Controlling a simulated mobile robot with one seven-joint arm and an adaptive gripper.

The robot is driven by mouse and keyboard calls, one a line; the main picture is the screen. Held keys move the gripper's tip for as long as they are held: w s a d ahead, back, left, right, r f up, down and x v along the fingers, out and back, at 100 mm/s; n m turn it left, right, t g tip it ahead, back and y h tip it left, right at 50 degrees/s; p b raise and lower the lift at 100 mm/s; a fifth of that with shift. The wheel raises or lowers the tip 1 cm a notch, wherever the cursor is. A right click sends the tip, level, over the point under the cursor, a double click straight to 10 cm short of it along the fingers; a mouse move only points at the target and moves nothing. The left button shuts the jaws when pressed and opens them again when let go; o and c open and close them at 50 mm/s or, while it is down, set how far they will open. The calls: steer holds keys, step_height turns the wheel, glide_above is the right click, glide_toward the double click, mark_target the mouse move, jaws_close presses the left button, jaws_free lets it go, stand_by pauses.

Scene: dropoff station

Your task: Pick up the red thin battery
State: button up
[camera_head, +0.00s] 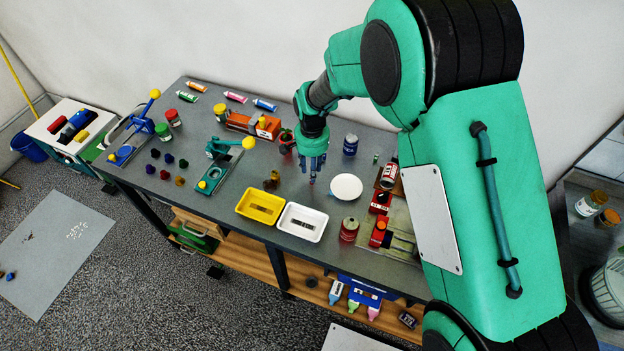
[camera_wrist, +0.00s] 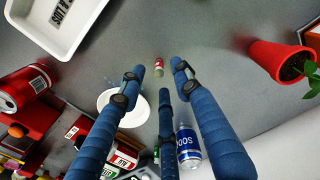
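A small red cylinder with a pale end, which looks like the red thin battery (camera_wrist: 158,64), is on the grey table in the wrist view. It shows just beyond the gap between my fingertips. In the head view it is mostly hidden or too small to tell under my gripper (camera_head: 313,172). In the wrist view my gripper (camera_wrist: 158,78) has its blue fingers spread, with nothing between them. The fingers point down at the table, and the battery appears apart from them.
A white plate (camera_head: 346,187) lies just right of my gripper. A blue can (camera_head: 350,143), a red potted plant (camera_wrist: 272,62) and a white tray (camera_head: 289,224) stand around it. A yellow tray (camera_head: 243,207) is at front left. Bare table surrounds the battery.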

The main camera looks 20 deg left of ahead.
steer(key=shift+s+f+b, duration=0.1)
steer(key=shift+f+b, duration=0.2)
steer(key=shift+f, duration=1.7)
jaws_close()
